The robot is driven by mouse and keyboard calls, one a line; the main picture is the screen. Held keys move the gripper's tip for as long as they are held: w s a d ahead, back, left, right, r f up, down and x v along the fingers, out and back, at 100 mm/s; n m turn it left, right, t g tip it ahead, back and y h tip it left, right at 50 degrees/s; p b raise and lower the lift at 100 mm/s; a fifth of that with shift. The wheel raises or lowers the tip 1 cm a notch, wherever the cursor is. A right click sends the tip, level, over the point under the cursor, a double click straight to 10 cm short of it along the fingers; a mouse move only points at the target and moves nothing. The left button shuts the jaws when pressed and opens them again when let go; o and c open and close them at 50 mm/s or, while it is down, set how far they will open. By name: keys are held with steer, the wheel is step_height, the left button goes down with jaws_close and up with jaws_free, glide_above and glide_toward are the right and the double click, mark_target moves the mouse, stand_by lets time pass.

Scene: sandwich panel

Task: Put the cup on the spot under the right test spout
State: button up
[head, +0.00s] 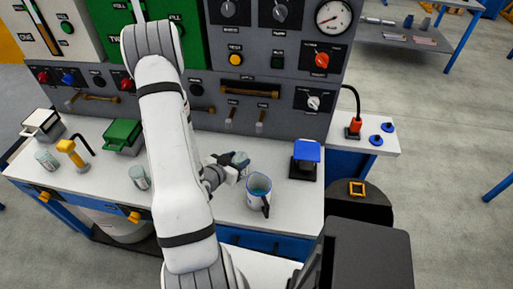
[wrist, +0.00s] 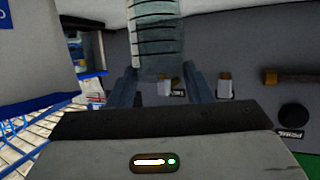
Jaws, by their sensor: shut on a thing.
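My gripper (head: 230,170) is shut on a grey-green cup (head: 240,159), held near the foot of the grey panel. In the wrist view, my gripper (wrist: 158,88) has a finger on each side of the striped, see-through cup (wrist: 157,38). Two short pale spouts stick out low on the panel, a left one (head: 230,118) and the right test spout (head: 261,121). The wrist picture looks upside down; there the right spout (wrist: 163,88) shows between my fingers, roughly in line with the cup. I cannot make out the spot. Whether the cup touches the counter is unclear.
A white jug (head: 258,194) with blue-green contents stands close by on the counter (head: 285,215). A black stand with a blue top (head: 306,153) is to the right. Another cup (head: 139,177), a green box (head: 122,134) and a yellow tool (head: 70,150) are left.

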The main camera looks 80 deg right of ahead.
mark_target(243, 154)
steer(key=shift+b+x, duration=0.7)
steer(key=shift+x, duration=0.55)
steer(key=shift+d+r+b, duration=0.1)
steer(key=shift+d+b, duration=0.25)
steer(key=shift+b, duration=0.3)
steer(key=s+d+b, duration=0.1)
steer(key=d, duration=0.2)
steer(key=s+d+b, duration=0.1)
steer(key=d+b, duration=0.1)
steer(key=d, duration=0.1)
steer(key=s+d+b, duration=0.1)
steer(key=d, duration=0.2)
steer(key=shift+s+f, duration=0.1)
steer(key=shift+f, duration=0.25)
steer(key=shift+f+b, duration=0.1)
steer(key=shift+b, duration=0.3)
steer(key=o, duration=1.3)
steer(key=shift+o, duration=0.2)
